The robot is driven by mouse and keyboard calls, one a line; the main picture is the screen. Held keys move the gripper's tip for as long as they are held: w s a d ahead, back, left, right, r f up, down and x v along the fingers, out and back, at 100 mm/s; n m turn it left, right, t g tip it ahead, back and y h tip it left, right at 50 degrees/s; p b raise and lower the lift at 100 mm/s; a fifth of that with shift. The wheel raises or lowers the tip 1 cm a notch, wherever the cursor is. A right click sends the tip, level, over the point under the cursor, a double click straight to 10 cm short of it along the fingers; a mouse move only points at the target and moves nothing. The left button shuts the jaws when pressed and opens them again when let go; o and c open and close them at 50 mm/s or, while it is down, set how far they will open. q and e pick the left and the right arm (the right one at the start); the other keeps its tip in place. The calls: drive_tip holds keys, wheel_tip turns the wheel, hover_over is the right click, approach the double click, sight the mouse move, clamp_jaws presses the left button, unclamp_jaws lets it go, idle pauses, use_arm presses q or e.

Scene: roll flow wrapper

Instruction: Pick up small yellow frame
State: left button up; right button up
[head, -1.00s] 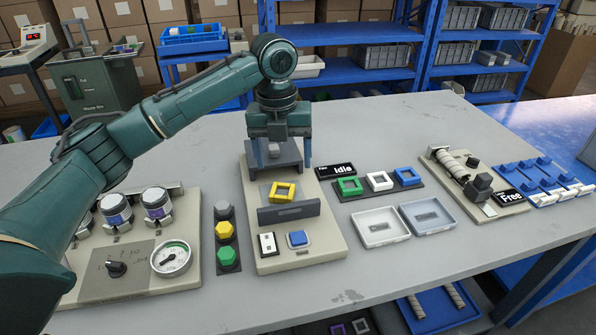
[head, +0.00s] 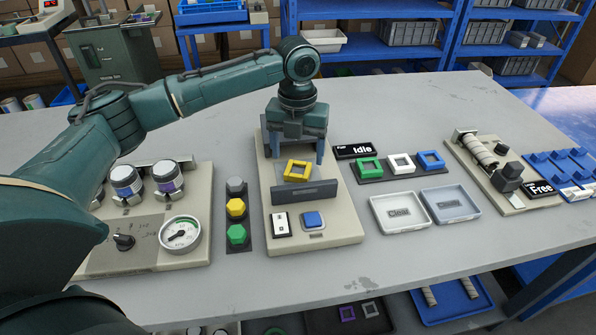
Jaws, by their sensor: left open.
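The small yellow frame (head: 297,171) is a square ring lying on the beige machine base (head: 340,218), between a dark upright plate (head: 304,192) in front and the machine's rear part, which my gripper mostly hides. My left gripper (head: 296,155) points down just behind and above the frame. Its fingers are open and spread to either side, with nothing seen between them. I cannot tell whether the fingertips reach the frame's height. My right gripper is not in view.
Green (head: 369,168), white (head: 401,163) and blue (head: 430,161) frames sit on a dark strip to the right. Two shallow trays (head: 398,212) lie in front of them. A stack light (head: 237,209) and a gauge panel (head: 150,245) stand left. The table's front is clear.

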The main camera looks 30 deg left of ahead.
sight(298, 171)
use_arm(q)
wheel_tip(298, 171, down, 4)
drive_tip(key=shift+s+d+r, duration=0.1)
drive_tip(key=shift+r, duration=0.1)
drive_tip(key=c, duration=1.1)
drive_tip(key=shift+c, duration=0.2)
drive_tip(key=shift+r, duration=0.15)
